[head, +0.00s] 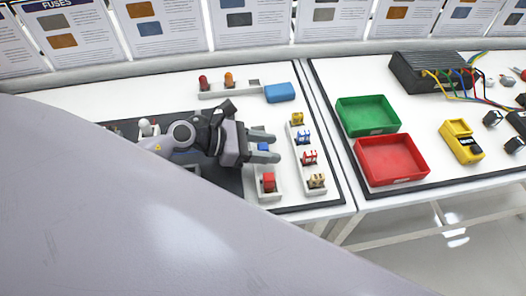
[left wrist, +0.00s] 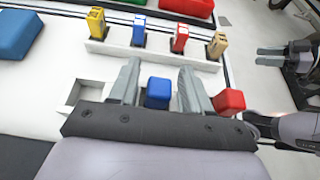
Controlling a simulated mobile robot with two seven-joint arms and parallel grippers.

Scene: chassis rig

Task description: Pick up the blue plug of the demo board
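A blue plug (left wrist: 158,93) stands in a white strip, between an empty square socket and a red plug (left wrist: 229,101). In the head view the blue plug (head: 263,147) shows between the fingers of my left gripper (head: 263,146). In the left wrist view the fingers of my left gripper (left wrist: 161,88) are open, one on each side of the blue plug, with visible gaps. The plug's lower part is hidden by the gripper body. My right gripper (left wrist: 270,65) shows at the right of the left wrist view, open and empty, away from the plugs.
A parallel white strip holds yellow (head: 297,118), blue (head: 303,137), red (head: 310,157) and tan (head: 317,181) fuses. A blue box (head: 280,92) lies behind. Green (head: 368,115) and red (head: 392,160) trays stand on the table at right. A large grey surface blocks the lower left.

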